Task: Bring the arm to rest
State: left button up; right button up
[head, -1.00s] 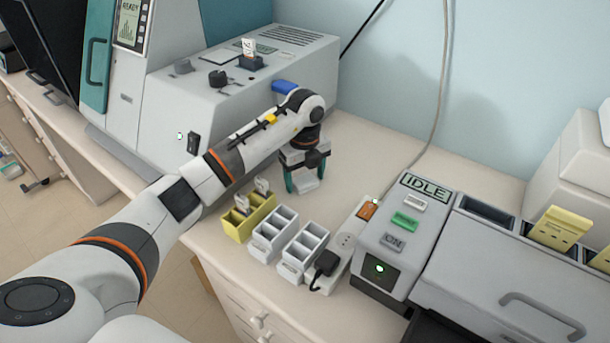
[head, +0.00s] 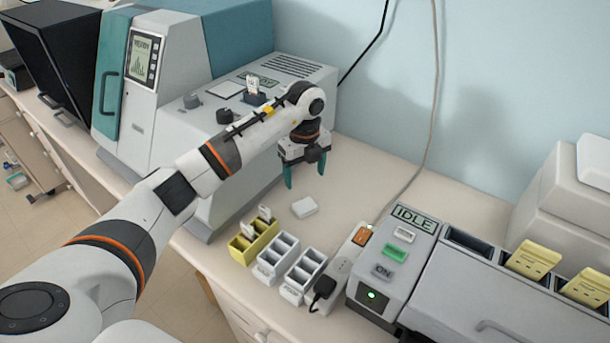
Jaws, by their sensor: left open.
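My left arm reaches in from the left across the counter. My left gripper (head: 304,172), with teal fingers, is open and empty and points down above the counter in front of the large grey machine. A small white block (head: 304,207) lies on the counter below and slightly right of the fingers, apart from them. My right gripper is not in view.
A yellow rack (head: 242,249) with slides and two white racks (head: 268,272) (head: 294,288) stand near the front edge. Right of them are a power strip (head: 343,265) and the stainer showing IDLE (head: 392,262). The grey machine (head: 190,140) stands at the back left. Counter right of the gripper is clear.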

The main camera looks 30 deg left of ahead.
pick_arm(q)
jog(key=shift+r, duration=0.95)
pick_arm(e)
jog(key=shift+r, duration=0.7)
pick_arm(q)
jog(key=shift+p, duration=0.3)
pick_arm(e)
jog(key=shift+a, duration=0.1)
